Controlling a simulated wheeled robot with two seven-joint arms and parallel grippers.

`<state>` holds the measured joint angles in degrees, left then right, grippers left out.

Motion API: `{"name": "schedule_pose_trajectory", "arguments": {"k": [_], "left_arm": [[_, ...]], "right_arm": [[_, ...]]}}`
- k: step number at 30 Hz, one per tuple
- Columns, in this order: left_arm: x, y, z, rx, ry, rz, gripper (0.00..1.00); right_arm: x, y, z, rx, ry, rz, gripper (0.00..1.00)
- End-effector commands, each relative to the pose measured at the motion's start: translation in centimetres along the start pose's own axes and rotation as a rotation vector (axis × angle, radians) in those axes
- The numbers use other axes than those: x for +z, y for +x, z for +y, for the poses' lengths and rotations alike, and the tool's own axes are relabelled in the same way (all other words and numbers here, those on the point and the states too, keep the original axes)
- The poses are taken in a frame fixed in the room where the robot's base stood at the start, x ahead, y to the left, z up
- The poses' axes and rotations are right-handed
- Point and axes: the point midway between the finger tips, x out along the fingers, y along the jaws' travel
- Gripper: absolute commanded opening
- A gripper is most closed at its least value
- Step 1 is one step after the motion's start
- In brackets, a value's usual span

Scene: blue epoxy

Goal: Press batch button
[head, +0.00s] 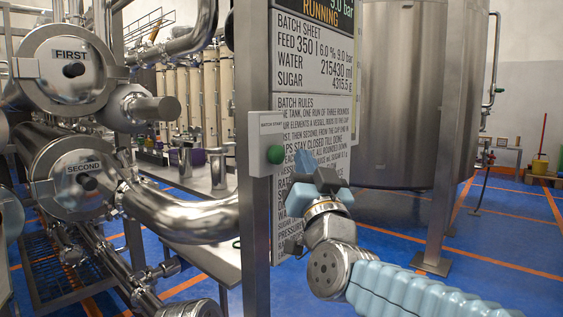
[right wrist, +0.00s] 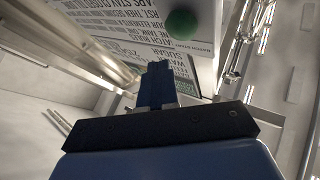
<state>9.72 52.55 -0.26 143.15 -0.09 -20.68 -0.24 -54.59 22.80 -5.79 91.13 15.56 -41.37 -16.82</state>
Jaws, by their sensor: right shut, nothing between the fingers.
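The green batch button (head: 275,155) sticks out of a pale control box labelled "BATCH START" (head: 262,128), fixed to a steel post. It also shows at the top of the right wrist view (right wrist: 181,25). My right gripper (head: 303,160) is shut and empty, its blue fingers pointing up just right of the button in the head view. In the right wrist view the shut fingers (right wrist: 157,72) point toward the box, below and left of the button, with a visible gap between. The fingers do not appear to touch the button. My left gripper is not in view.
A batch sheet board (head: 312,60) hangs behind the box, partly hidden by my right gripper. Steel vessels marked FIRST (head: 70,85) and SECOND (head: 85,205) with pipes stand at left. A large tank (head: 405,100) stands behind right. Blue floor (head: 500,250) is open at right.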

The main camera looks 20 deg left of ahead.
Motion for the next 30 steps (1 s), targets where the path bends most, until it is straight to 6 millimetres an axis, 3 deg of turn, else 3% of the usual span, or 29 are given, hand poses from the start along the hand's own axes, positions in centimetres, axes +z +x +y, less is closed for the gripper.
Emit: {"name": "schedule_pose_trajectory", "arguments": {"k": [9, 26, 28, 30], "left_arm": [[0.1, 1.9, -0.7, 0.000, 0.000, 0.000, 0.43], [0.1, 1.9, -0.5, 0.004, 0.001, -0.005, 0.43], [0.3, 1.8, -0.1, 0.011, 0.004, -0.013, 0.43], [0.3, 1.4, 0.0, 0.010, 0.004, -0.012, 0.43]], "right_arm": [[-1.3, -2.1, 1.6, 0.001, 0.001, 0.000, 0.00], [-1.6, -2.3, 1.7, 0.000, 0.000, -0.001, 0.00], [-0.6, -2.2, 2.2, 0.007, -0.006, -0.021, 0.00], [1.9, -2.2, 3.8, 0.025, -0.019, -0.075, 0.00]]}}
